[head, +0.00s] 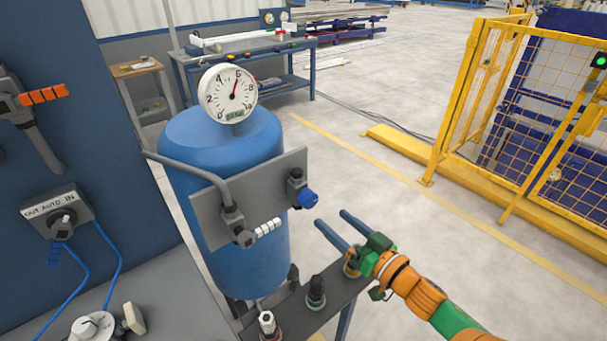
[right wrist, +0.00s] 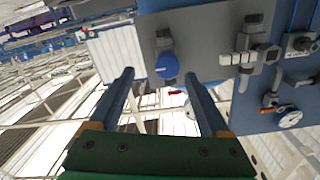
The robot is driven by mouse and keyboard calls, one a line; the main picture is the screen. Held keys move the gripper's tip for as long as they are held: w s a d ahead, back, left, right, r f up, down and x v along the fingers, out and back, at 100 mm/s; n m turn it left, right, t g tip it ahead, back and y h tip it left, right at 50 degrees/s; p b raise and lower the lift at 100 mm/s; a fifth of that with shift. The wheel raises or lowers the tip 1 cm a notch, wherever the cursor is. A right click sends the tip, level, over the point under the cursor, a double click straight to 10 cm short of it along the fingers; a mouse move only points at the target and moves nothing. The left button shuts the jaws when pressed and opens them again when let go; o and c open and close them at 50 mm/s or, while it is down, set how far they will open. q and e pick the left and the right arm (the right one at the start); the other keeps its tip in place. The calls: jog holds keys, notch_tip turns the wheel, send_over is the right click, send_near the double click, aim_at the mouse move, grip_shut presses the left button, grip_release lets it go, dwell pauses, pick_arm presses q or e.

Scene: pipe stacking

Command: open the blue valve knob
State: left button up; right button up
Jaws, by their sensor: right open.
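The blue valve knob (head: 307,198) sits on a dark grey fitting at the right end of the grey plate (head: 270,190) in front of the blue tank (head: 225,145). In the right wrist view the knob (right wrist: 168,66) shows just beyond the fingertips, roughly between their lines. My right gripper (head: 331,217) is open and empty, with two blue fingers pointing toward the knob from its lower right. In the right wrist view the right gripper (right wrist: 159,78) appears apart from the knob. My left gripper is not in view.
A round gauge (head: 232,93) tops the tank. A white-handled valve (head: 258,232) is on the plate's left part. A dark bench (head: 340,296) with fittings lies below my right gripper. A yellow fence (head: 455,95) stands at the right. Floor between is clear.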

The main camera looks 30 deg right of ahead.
aim_at(312, 202)
jog(key=w, duration=0.2)
jog(key=w+a+r, duration=0.1)
jog(key=w, duration=0.3)
jog(key=shift+w+a+r, duration=0.2)
jog(key=shift+a+r, duration=0.1)
jog(key=shift+a, duration=0.1)
jog(key=shift+w+d+f, duration=0.2)
jog(key=shift+w+d, duration=0.05)
jog(key=shift+w, duration=0.2)
jog(key=shift+s+a+r, duration=0.1)
jog(key=shift+a, duration=0.05)
jog(key=c, duration=0.3)
jog(key=shift+p, duration=0.3)
grip_shut()
